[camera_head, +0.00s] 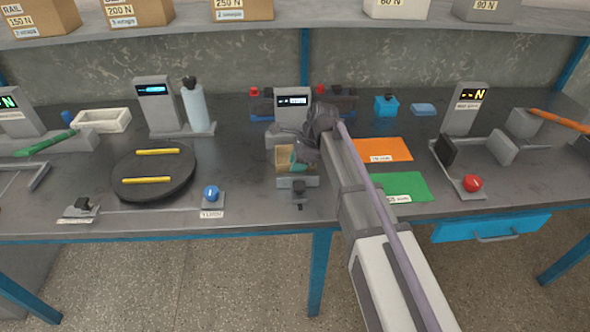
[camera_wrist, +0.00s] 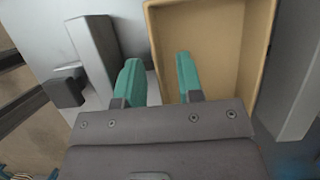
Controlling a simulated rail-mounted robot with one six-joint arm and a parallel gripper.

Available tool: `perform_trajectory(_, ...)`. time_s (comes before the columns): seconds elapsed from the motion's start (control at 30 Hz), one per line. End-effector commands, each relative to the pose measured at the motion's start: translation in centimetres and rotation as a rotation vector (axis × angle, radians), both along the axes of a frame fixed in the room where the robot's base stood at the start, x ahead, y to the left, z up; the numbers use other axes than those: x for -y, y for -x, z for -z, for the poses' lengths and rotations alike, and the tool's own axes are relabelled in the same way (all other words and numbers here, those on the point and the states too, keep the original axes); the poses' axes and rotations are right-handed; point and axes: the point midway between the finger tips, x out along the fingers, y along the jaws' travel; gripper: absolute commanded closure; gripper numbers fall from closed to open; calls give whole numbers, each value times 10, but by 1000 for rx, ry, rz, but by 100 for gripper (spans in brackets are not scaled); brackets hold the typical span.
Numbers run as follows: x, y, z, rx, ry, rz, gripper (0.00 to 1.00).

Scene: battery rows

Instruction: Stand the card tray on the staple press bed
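The card tray (camera_head: 285,157) is a tan open box, mouth up, at the middle of the bench. It appears to rest on the grey bed (camera_head: 296,181) of a machine with a display post (camera_head: 292,101), likely the staple press. In the wrist view the tray (camera_wrist: 222,45) is empty and fills the upper right. My gripper (camera_wrist: 157,68) has two teal fingers spread apart, one inside the tray and one outside. The tray's left wall stands between them, with a visible gap. In the head view my gripper (camera_head: 298,160) partly hides the tray.
A round black turntable (camera_head: 130,180) with yellow bars and a blue button (camera_head: 211,193) stand left. Orange (camera_head: 382,150) and green (camera_head: 404,187) mats lie right, beside my arm. A red button (camera_head: 473,183) is further right. A loaded shelf (camera_head: 340,14) runs above the bench.

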Motion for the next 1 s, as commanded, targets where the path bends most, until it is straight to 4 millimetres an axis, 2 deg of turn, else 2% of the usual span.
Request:
perform_trajectory(0.03, -2, 0, 9, 0, 0, -1, 66)
perform_trajectory(0.23, -2, 0, 4, 0, 0, 0, 66)
perform_trajectory(0.57, -2, 0, 8, 0, 0, 0, 66)
perform_trajectory(0.9, -2, 0, 7, 0, 0, 0, 98)
perform_trajectory(1.0, -2, 0, 7, 0, 0, 0, 100)
